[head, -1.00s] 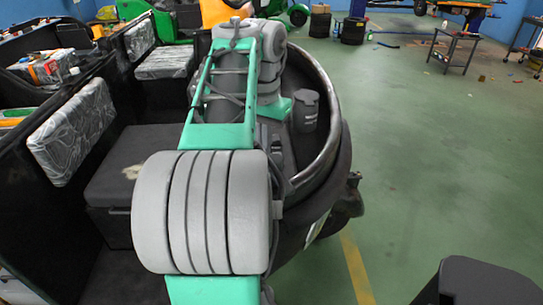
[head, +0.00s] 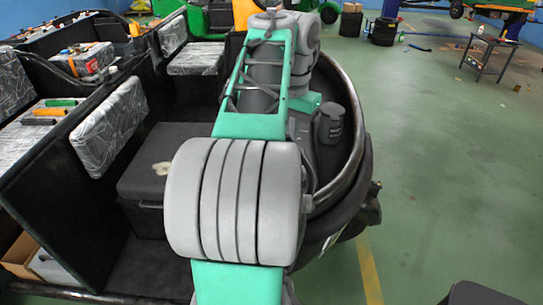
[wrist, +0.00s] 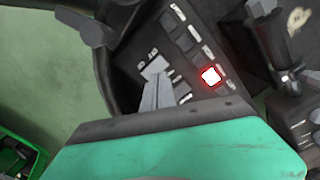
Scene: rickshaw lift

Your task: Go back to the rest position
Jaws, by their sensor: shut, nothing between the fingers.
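My gripper (wrist: 156,90) shows in the wrist view as pale grey fingers shut together, with nothing between them. It points toward a dark control panel (wrist: 194,62) with labels and several dark buttons. A square button (wrist: 210,76) on the panel glows red and white, to the right of my fingertips and apart from them in the picture. Whether the fingers touch the panel cannot be told. In the head view my arm stretches forward, and my gripper is hidden past its far end.
An open black vehicle with patterned seat pads (head: 110,125) fills the left. Screwdriver-like tools (head: 50,112) lie on a seat. A dark box (head: 155,170) stands beside my arm. A trolley table (head: 488,55) stands at the back right. Green floor (head: 450,170) is clear at right.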

